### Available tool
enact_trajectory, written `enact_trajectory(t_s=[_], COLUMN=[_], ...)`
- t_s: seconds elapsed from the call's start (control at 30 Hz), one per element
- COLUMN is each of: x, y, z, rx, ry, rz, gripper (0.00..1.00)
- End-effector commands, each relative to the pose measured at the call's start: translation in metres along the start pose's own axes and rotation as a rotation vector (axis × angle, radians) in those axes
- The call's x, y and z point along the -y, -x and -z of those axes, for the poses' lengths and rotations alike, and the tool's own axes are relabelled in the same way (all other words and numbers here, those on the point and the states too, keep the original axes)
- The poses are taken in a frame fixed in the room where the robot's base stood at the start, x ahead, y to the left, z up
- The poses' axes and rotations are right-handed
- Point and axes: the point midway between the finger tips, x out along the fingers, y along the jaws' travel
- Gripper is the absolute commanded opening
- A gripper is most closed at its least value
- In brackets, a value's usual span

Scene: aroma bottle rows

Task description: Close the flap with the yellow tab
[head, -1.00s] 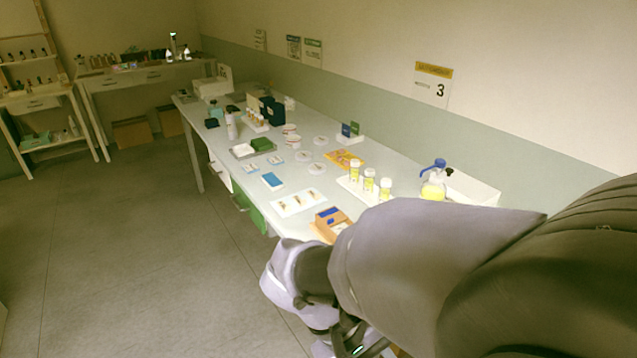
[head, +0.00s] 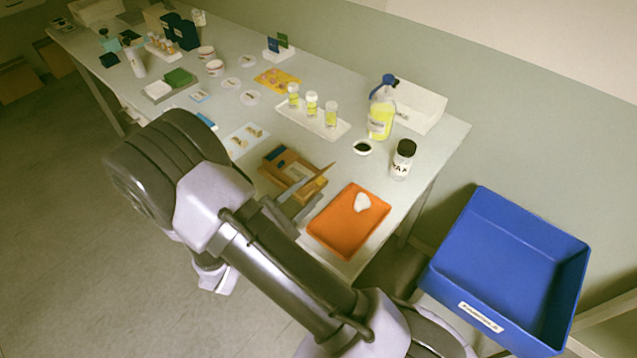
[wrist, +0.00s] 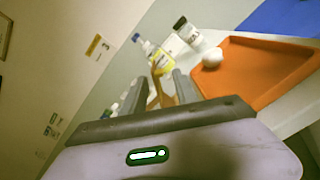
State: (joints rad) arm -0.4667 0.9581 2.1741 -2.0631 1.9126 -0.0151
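A small wooden box (head: 284,172) with a blue item in it sits near the table's front edge in the head view. A thin light-brown panel or strip (head: 318,184) stands tilted at its right side; it may be the flap. I cannot make out a yellow tab. My gripper (head: 292,211) is at the near right of the box, close to this strip. In the wrist view the two fingers of my gripper (wrist: 160,90) are apart. A brown wooden part (wrist: 158,78) shows between or beyond them; I cannot tell whether they touch it.
An orange tray (head: 332,240) with a white lump lies right of my gripper. Behind stand a white jar with a black cap (head: 403,158), a yellow-liquid bottle (head: 382,110) and a vial rack (head: 318,128). A blue bin (head: 510,262) is beyond the table's right end.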

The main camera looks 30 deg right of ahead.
Motion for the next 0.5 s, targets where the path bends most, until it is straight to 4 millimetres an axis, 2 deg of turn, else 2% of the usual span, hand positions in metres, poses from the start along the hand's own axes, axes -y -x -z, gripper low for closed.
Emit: enact_trajectory(t_s=[0.1,0.2,0.5], x=[0.002,0.001,0.0], y=[-0.024,-0.037,-0.046], z=[0.001,0.0,-0.001], rx=[0.002,0.001,0.0], ry=[0.0,-0.001,-0.001], rz=[0.004,0.002,0.0], gripper=[0.35,0.35,0.35])
